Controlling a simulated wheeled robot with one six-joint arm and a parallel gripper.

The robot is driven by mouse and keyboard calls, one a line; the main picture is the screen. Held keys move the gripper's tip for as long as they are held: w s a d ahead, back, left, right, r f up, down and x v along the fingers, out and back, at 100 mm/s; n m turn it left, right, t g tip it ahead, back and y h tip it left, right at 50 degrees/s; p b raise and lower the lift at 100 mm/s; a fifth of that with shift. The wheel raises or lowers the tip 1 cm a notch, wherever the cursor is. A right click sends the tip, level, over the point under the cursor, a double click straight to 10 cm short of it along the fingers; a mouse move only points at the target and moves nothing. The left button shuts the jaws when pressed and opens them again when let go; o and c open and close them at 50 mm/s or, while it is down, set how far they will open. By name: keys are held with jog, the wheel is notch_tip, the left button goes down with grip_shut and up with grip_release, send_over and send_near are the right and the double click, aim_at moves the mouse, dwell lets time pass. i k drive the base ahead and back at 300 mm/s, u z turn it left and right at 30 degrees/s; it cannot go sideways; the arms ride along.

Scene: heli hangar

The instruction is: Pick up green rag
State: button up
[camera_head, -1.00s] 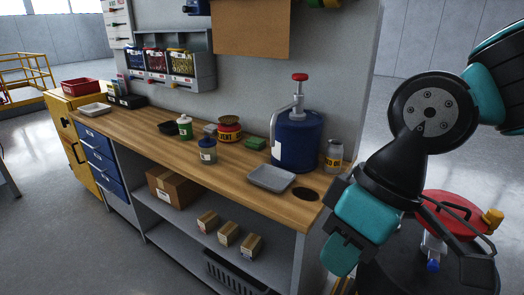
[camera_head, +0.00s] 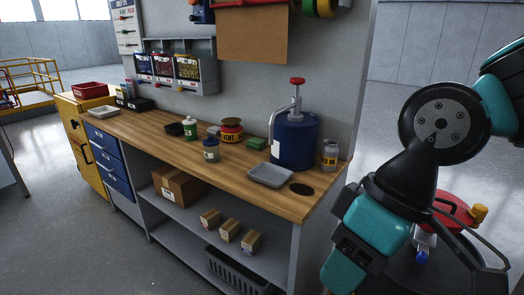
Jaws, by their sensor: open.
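A small, folded-looking green item (camera_head: 255,143), which fits the green rag, lies on the wooden workbench top (camera_head: 235,163). It is near the back, just left of the blue pump container (camera_head: 294,143). It is too small to make out its cloth texture. My arm shows at the right of the view, well apart from the rag, with its teal lower part running down to the bottom edge. My gripper's fingers do not show.
A red-topped drum is right, behind my arm.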

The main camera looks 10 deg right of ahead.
aim_at(257, 143)
jog(key=u, duration=1.55)
jog(key=i, duration=2.2)
jog(key=z, duration=1.15)
jog(key=i, duration=0.9)
jog(key=z, duration=0.9)
